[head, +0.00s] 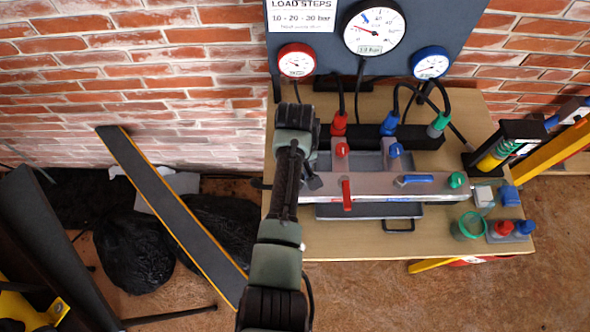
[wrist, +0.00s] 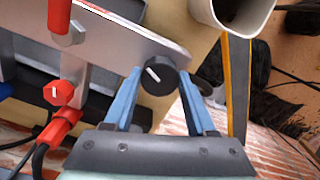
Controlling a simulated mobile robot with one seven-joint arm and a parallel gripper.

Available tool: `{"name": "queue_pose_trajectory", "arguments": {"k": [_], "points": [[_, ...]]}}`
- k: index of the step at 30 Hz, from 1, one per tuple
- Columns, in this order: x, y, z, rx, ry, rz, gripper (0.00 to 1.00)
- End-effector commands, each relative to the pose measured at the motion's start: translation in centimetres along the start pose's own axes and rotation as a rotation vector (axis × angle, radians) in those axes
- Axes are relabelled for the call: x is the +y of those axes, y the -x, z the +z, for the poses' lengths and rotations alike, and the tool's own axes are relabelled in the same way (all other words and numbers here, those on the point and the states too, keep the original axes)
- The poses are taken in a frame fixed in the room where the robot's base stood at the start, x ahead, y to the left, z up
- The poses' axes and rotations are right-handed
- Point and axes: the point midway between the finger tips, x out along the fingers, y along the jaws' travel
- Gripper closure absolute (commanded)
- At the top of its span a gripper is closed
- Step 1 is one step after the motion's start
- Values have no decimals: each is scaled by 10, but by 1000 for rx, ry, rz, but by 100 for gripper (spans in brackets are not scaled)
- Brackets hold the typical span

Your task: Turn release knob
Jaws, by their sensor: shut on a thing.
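The release knob, a black round knob with a white mark (wrist: 152,74), is on the end of a grey metal bar (wrist: 115,32) in the wrist view. The blue fingers of my gripper (wrist: 159,78) are on either side of it and shut on it. The white mark is slanted. In the head view the same grey bar (head: 380,185) lies across the wooden table, and my arm reaches its left end. My arm hides much of the gripper and knob there.
The bar carries a red lever (head: 347,194), a blue lever (head: 414,180) and a green knob (head: 456,180). Hoses rise behind to a panel with red (head: 296,62), white (head: 373,28) and blue (head: 430,64) gauges. A green cup (head: 470,227) stands at the right.

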Motion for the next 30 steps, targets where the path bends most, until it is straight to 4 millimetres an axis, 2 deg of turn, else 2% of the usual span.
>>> {"name": "queue_pose_trajectory", "arguments": {"k": [6,15,30], "points": [[0,2,0,2,184,0,99],[0,2,-1,3,364,1,99],[0,2,-2,5,451,1,99]]}}
